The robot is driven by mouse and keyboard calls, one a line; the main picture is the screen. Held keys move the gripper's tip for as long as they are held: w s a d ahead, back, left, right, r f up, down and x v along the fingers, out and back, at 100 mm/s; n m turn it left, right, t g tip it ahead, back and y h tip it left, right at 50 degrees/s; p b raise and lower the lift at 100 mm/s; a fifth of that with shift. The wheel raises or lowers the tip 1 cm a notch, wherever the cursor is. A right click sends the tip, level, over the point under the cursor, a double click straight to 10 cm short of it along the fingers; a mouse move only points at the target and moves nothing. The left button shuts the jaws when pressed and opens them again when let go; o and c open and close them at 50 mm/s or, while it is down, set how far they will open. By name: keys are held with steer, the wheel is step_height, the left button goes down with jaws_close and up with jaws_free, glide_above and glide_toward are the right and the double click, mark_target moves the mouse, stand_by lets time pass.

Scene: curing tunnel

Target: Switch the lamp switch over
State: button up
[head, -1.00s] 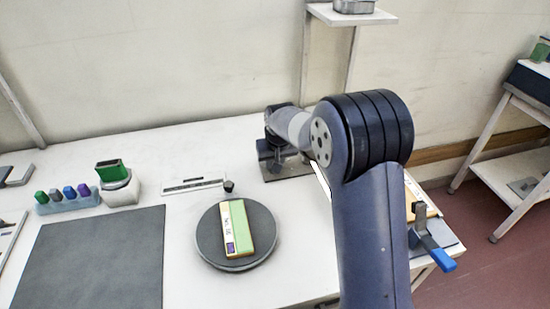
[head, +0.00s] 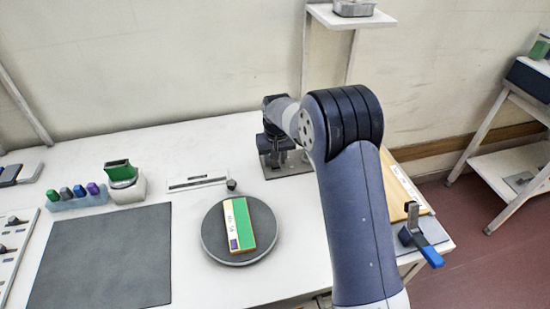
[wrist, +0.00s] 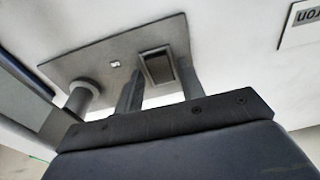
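A grey metal plate (wrist: 90,55) on the white table carries a dark rectangular rocker in a frame, which looks like the lamp switch (wrist: 158,67). A grey round post (wrist: 82,96) stands on the same plate to the left in the wrist view. My gripper (wrist: 158,88) is at the plate, with its two grey fingers apart and nothing held between them. The rocker shows between the fingers; I cannot tell whether they touch it. In the head view the plate (head: 298,170) is at the back of the table, partly hidden by my gripper (head: 280,150).
A round grey turntable (head: 215,240) with a green and white box (head: 243,228) stands in front of the plate. A slotted strip (head: 197,183) lies to its left. A blue-handled lever (head: 425,246) is at the right edge. The wall rises close behind.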

mark_target(276, 167)
steer(key=shift+o, duration=0.7)
steer(key=shift+r, duration=0.1)
step_height(276, 167, up, 11)
steer(key=s, duration=0.1)
steer(key=shift+s+d+f+b, duration=0.2)
steer(key=shift+b, duration=0.25)
steer(key=f, duration=0.3)
steer(key=w+f, duration=0.1)
steer(key=f, duration=0.7)
steer(key=shift+w+a+f, duration=0.15)
steer(key=shift+w+a, duration=0.05)
steer(key=shift+s+t+b, duration=0.15)
steer(key=shift+t+b, duration=0.25)
steer(key=shift+b, duration=0.45)
steer(key=shift+r+p, duration=0.35)
steer(key=shift+p, duration=0.15)
